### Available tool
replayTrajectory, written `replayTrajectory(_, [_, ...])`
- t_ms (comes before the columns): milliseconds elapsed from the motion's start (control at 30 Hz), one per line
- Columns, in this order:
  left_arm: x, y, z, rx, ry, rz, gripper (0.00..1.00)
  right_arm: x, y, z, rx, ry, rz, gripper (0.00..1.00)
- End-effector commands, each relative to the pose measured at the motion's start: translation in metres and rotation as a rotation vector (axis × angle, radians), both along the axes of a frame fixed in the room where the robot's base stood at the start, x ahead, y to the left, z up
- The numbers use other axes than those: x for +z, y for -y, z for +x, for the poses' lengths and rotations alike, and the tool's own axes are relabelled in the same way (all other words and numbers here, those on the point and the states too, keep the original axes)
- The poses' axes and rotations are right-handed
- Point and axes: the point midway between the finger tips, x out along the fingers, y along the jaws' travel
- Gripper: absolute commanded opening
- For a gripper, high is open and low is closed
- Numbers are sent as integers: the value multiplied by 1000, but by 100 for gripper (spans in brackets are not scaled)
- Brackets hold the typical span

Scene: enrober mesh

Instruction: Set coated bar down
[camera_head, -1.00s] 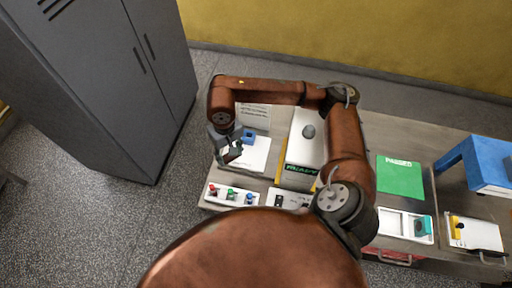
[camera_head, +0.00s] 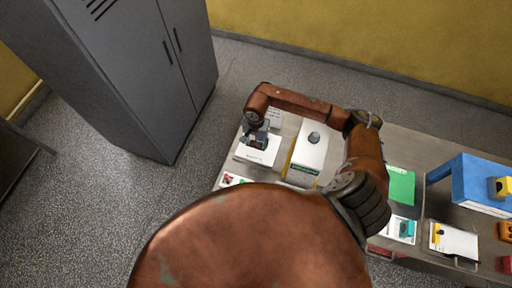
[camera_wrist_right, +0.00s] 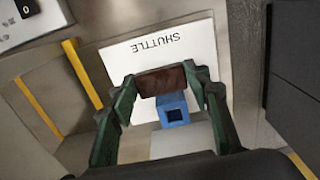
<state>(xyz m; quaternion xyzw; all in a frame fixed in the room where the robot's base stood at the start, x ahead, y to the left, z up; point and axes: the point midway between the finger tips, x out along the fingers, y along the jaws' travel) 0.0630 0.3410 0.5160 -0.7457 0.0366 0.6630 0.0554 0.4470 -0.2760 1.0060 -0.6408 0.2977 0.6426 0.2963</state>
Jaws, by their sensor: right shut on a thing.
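My right gripper (camera_head: 257,141) reaches in over the left end of the bench. In the right wrist view its green-sided fingers (camera_wrist_right: 162,84) are shut on a dark brown bar (camera_wrist_right: 161,80), the coated bar, held crosswise between the tips. Below the bar is a white plate marked SHUTTLE (camera_wrist_right: 136,62), which also shows in the head view (camera_head: 262,156). A blue block (camera_wrist_right: 174,110) with a dark square opening stands just beyond the bar in the wrist picture. I cannot tell whether bar and block touch. My left gripper is out of view.
A white box with a grey knob (camera_head: 310,150) stands right of the plate. Further right are a green PASSED sheet (camera_head: 401,186), a white tray (camera_head: 402,228) and a blue stand (camera_head: 470,183). A grey cabinet (camera_head: 130,70) stands left of the bench (camera_head: 430,150).

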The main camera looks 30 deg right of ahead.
Motion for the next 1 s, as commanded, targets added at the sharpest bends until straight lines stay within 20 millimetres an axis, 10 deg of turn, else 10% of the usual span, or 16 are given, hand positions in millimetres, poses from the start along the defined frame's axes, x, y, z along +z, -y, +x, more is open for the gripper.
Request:
replayTrajectory(867, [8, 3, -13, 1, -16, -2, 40, -55, 0, 1, 4, 2, -1, 31])
replayTrajectory(1000, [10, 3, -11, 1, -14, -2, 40, -53, 0, 1, 4, 1, 0, 53])
